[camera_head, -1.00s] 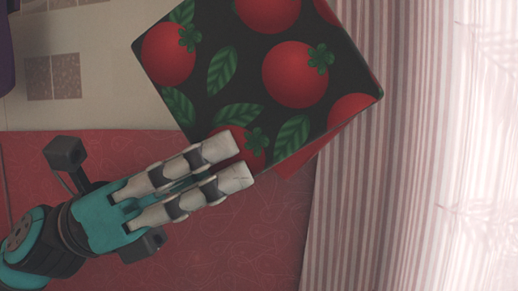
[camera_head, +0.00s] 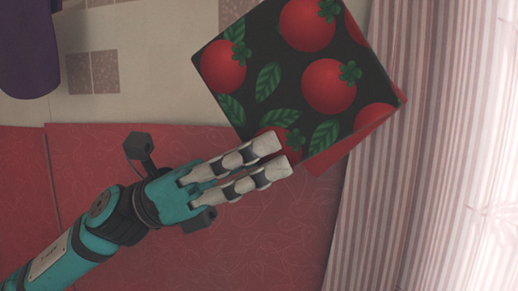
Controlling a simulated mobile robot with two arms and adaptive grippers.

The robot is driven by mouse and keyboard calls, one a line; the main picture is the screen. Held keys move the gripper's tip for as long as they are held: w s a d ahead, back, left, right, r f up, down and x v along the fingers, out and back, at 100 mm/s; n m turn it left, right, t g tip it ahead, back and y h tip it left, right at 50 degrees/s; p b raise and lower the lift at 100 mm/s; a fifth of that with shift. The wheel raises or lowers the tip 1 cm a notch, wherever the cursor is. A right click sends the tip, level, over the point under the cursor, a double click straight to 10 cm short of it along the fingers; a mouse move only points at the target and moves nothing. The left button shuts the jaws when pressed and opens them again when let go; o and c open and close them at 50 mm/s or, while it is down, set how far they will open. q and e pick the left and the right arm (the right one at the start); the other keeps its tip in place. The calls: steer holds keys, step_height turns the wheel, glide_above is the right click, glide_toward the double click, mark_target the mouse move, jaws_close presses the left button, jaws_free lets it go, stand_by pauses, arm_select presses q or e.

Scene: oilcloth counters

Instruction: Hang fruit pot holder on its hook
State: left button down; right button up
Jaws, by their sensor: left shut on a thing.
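The fruit pot holder (camera_head: 303,75) is a black square with red tomato-like fruits and green leaves, with a red edge or backing showing at its lower right. It is in the upper middle of the head view, turned like a diamond. My left gripper (camera_head: 282,156) comes in from the lower left and is shut on the pot holder's lower corner. The fingertips cover part of that corner. No hook shows in this view. My right gripper does not show.
A red patterned oilcloth surface (camera_head: 110,165) fills the lower left. A cream tiled wall (camera_head: 150,40) is behind it. A dark purple object (camera_head: 27,45) is at the upper left. A striped curtain (camera_head: 390,170) hangs along the right, close to the pot holder.

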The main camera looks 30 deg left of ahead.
arm_select(q)
steer(key=w, duration=0.2)
steer(key=shift+w+a+f+p, duration=0.35)
steer(key=shift+a+f, duration=0.05)
steer(key=shift+w+f, duration=0.25)
steer(key=shift+w, duration=0.05)
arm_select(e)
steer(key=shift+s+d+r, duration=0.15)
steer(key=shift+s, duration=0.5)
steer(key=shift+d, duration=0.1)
arm_select(q)
steer(key=c, duration=1.2)
jaws_free()
steer(key=shift+a, duration=0.1)
